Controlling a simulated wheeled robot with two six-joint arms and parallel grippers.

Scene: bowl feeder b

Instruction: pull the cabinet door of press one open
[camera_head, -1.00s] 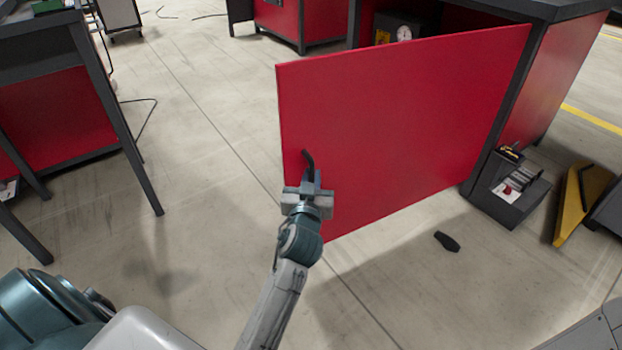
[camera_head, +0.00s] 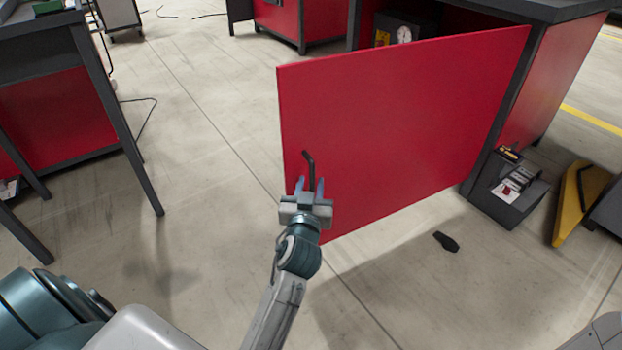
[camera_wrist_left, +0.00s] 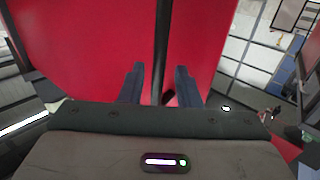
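The red cabinet door (camera_head: 400,125) of the press stands swung wide open in the head view, hinged at its right edge. A dark bar handle (camera_head: 309,168) is on the door's face near its left edge. My left gripper (camera_head: 309,188) is open, its two blue fingers on either side of the handle. In the left wrist view the handle (camera_wrist_left: 160,55) runs between the spread fingers (camera_wrist_left: 157,82), with a gap on both sides. The red door (camera_wrist_left: 95,40) fills much of that view. My right gripper is not in view.
The press cabinet (camera_head: 548,75) stands behind the door, with a dial gauge box (camera_head: 403,33) inside. A dark box (camera_head: 508,195) and a yellow piece (camera_head: 572,205) are at right. A small black object (camera_head: 446,241) lies on the floor.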

